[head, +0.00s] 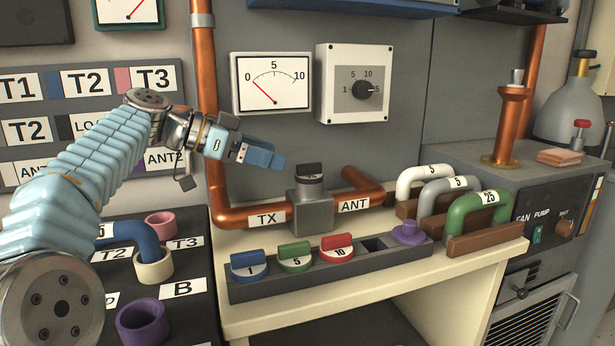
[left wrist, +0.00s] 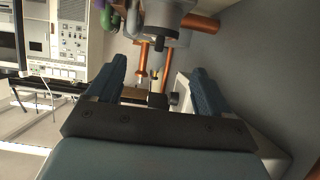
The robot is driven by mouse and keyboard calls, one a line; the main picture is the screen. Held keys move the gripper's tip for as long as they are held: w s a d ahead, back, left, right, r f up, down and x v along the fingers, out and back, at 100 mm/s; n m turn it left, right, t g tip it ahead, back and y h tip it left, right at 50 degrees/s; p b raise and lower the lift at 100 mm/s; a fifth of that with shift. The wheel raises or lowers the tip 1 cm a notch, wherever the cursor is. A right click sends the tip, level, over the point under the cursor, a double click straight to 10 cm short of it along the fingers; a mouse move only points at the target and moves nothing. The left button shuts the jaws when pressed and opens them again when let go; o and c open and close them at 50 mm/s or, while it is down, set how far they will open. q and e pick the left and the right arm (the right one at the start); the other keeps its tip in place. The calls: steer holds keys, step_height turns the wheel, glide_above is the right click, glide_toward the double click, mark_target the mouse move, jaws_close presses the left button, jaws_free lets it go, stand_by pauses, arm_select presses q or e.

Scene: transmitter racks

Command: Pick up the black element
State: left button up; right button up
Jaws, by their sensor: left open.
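The black element (head: 309,172) sits in the grey metal block (head: 311,212) on the copper line, between the TX and ANT labels. In the left wrist view, the gripper's two blue fingers (left wrist: 158,80) are spread apart. A dark knob (left wrist: 160,43) under a grey block shows beyond them, likely the same element. My right gripper is not in view.
A dark rack (head: 330,268) in front holds blue, green and red elements, with an empty slot and a purple plug (head: 408,233). White, grey and green U-links (head: 480,215) stand at right. A copper pipe (head: 206,110) rises behind my left arm.

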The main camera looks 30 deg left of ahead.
mark_target(301, 165)
arm_select(q)
steer(key=p+x, duration=0.1)
steer(key=x, duration=0.8)
steer(key=shift+d+f, duration=0.1)
steer(key=shift+d, duration=0.1)
steer(key=c, duration=1.1)
steer(key=shift+o, duration=0.2)
